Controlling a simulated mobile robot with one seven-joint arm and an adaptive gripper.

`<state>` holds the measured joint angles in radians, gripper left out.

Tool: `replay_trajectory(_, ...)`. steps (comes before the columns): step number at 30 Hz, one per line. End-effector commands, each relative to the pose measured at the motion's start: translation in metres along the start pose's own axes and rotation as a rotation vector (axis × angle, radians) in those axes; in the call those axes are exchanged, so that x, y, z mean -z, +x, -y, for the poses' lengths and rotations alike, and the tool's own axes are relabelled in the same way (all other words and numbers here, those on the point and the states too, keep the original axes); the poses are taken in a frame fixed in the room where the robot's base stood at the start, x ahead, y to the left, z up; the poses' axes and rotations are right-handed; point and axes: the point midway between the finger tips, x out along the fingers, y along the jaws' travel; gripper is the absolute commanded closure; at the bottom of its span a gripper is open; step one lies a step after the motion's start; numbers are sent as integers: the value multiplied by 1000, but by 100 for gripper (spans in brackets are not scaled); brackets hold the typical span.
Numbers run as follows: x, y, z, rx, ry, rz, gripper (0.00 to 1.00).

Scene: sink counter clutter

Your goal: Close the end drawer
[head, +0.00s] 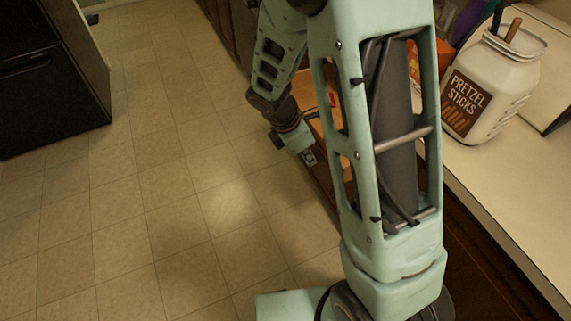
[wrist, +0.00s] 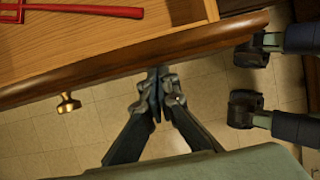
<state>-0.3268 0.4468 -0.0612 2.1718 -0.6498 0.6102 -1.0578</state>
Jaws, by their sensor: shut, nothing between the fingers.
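The end drawer stands open in the wrist view, with its dark wooden front (wrist: 105,68) running across the picture and a brass knob (wrist: 68,103) on its outer face. Its light wooden inside shows at the top, with a red utensil (wrist: 85,10) in it. In the head view a strip of the drawer (head: 302,95) shows behind my arm, which hides most of it. My gripper (wrist: 158,76) is shut and empty, its fingertips at the drawer front, right of the knob. I cannot tell whether they touch it. In the head view my gripper (head: 309,158) is beside the drawer, over the floor.
The counter (head: 510,190) is at the right, with a pretzel sticks jar (head: 490,85) and an orange box (head: 444,60) on it. A black appliance (head: 52,80) stands at the left. The tiled floor (head: 170,190) between them is clear.

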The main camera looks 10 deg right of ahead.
Motion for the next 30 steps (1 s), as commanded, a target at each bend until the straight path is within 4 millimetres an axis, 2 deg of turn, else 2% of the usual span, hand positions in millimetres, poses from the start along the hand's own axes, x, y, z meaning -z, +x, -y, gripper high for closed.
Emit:
replay_trajectory(1,-16,4,1,4,7,1,100)
replay_trajectory(9,-87,31,2,4,7,1,100)
replay_trajectory(18,-154,58,1,2,4,1,100)
replay_trajectory(24,-182,70,1,2,2,0,100)
replay_trajectory(30,-195,77,0,-1,-1,0,100)
